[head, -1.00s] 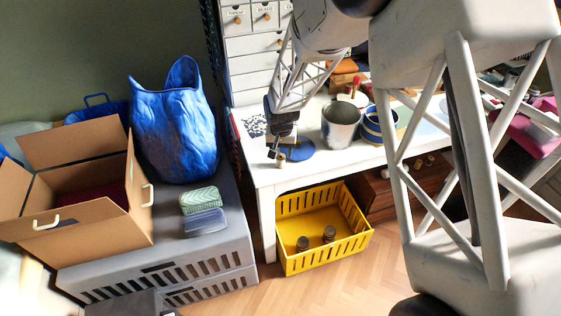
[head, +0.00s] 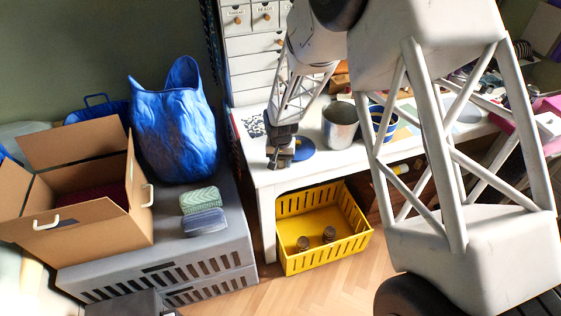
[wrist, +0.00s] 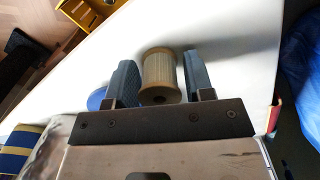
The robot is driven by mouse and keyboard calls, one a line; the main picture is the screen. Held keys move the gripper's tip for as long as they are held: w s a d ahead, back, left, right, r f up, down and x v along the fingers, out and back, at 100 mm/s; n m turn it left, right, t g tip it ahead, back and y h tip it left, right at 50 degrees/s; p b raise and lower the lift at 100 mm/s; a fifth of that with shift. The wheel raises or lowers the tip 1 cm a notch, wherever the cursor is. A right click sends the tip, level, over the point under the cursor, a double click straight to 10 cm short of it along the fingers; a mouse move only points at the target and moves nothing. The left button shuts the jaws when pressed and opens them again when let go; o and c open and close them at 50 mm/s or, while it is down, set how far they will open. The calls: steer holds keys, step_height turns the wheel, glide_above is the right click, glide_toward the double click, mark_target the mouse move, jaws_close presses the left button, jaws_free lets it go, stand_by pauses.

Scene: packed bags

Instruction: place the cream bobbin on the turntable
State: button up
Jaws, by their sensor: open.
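The cream bobbin (wrist: 160,72) stands on the white table, between the two fingers of my gripper (wrist: 158,66) in the wrist view. The fingers are open, with a narrow gap on each side of it. In the head view my gripper (head: 279,162) is low over the table's front left corner and mostly hides the bobbin. The blue round turntable (head: 303,149) lies just right of my gripper and looks empty where it shows. In the wrist view only a blue edge of the turntable (wrist: 97,98) shows, past the left finger.
A metal bucket (head: 340,125) and a blue striped pot (head: 382,120) stand right of the turntable. A white drawer unit (head: 250,60) rises behind. A yellow crate (head: 350,245) sits on the floor below the table's front edge (head: 325,166).

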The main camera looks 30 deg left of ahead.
stand_by(0.3)
steer(key=c, duration=0.7)
steer(key=shift+r, duration=0.1)
steer(key=shift+c, duration=0.2)
steer(key=shift+r, duration=0.6)
steer(key=shift+s+d+r, duration=0.1)
steer(key=shift+r, duration=0.5)
steer(key=shift+s+d+r, duration=0.1)
steer(key=shift+r, duration=0.5)
steer(key=s+d+r, duration=0.1)
steer(key=s+d, duration=0.9)
steer(key=s, duration=0.1)
steer(key=shift+s+r, duration=0.15)
steer(key=shift+s, duration=0.2)
